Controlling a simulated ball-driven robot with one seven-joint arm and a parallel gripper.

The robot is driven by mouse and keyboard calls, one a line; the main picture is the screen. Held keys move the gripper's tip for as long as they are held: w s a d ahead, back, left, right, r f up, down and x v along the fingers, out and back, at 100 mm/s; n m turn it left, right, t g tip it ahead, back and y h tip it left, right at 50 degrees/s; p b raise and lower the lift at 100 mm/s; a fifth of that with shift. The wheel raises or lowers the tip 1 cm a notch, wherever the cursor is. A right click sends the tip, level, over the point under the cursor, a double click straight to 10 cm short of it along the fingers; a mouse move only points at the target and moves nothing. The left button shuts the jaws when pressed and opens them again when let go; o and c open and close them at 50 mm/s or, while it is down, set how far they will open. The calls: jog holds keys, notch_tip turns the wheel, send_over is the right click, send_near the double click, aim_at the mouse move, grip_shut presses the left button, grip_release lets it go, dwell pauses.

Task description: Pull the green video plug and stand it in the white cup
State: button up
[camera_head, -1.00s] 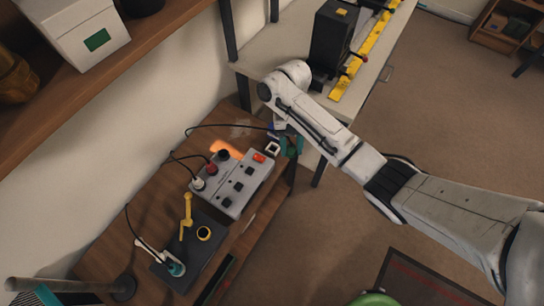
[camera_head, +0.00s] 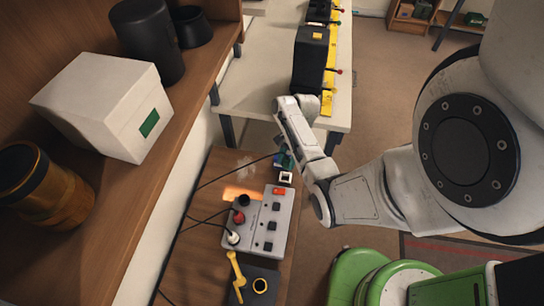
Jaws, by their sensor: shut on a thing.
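My gripper (camera_head: 283,157) is shut on the green plug (camera_head: 288,162), small and partly hidden by the jaws, at the far right end of the wooden bench. A thin black cable runs from the left up to it. A small white square-rimmed cup (camera_head: 285,178) with a dark inside stands just below the gripper in the picture. The plug is at or just above and behind the cup; I cannot tell whether it touches it. The grey socket panel (camera_head: 262,225) lies nearer, with black, red and white plugs on its left side.
A yellow lever (camera_head: 236,275) and a black box (camera_head: 262,283) with a yellow ring are in front of the panel. A pale table (camera_head: 265,85) with black equipment stands beyond. A shelf with a white box (camera_head: 105,105) is at left.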

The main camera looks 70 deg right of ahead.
aim_at(286, 168)
jog(key=shift+w+f+b, duration=0.1)
jog(key=shift+f+b, duration=0.6)
jog(key=shift+f, duration=0.3)
notch_tip(286, 168, down, 4)
jog(key=b, duration=0.3)
jog(key=shift+r, duration=0.1)
jog(key=shift+f+b, duration=1.2)
jog(key=shift+f, duration=0.3)
dwell(1.0)
jog(key=o, duration=1.2)
jog(key=shift+o, duration=0.2)
jog(key=v, duration=1)
jog(key=shift+s+d+r, duration=0.15)
jog(key=shift+s+r, duration=0.05)
jog(key=shift+r, duration=0.15)
jog(key=shift+w, duration=0.1)
